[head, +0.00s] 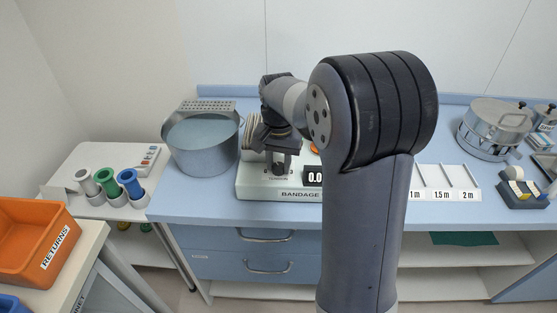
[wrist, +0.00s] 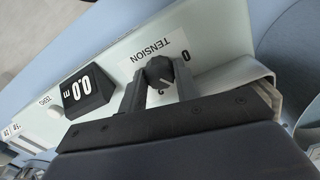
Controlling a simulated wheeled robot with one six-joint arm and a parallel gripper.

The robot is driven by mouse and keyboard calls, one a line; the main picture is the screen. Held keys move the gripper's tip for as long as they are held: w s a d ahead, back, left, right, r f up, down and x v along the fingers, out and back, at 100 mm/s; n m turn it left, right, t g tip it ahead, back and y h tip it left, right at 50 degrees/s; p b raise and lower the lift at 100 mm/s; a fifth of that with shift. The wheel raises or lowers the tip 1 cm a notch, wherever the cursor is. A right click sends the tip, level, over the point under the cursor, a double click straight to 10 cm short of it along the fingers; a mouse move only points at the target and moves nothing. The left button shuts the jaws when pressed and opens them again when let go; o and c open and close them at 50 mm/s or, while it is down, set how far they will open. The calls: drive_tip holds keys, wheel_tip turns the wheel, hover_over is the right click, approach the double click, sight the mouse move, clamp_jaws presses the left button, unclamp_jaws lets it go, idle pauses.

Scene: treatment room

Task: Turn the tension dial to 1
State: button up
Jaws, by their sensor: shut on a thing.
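The tension dial (wrist: 159,71) is a small black knob on the pale panel of the bandage machine (head: 255,188). My gripper (wrist: 160,78) is shut on the dial, with one finger on each side of it. A "TENSION" label (wrist: 165,51) lies beside the dial, and a "0" shows next to it. Another small mark shows between the fingers, too small to read. The dial's pointer direction is hard to tell. In the head view my gripper (head: 280,165) reaches down onto the machine and hides the dial.
The machine's display (wrist: 84,90) reads 0.0 m, with a white ZERO button (wrist: 50,112) beside it. A round grey basin (head: 202,148) stands left of the machine. My arm hides the machine's right part. Slots marked 1 m to 2 m (head: 445,180) lie to the right.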

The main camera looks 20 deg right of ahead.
sight(278, 165)
drive_tip(key=shift+w+m, duration=0.1)
drive_tip(key=shift+m, duration=0.2)
drive_tip(key=o, duration=1)
drive_tip(key=shift+r, duration=0.1)
wheel_tip(278, 165, up, 11)
drive_tip(key=shift+f, duration=0.15)
wheel_tip(278, 165, down, 11)
drive_tip(key=shift+f, duration=0.1)
idle(0.6)
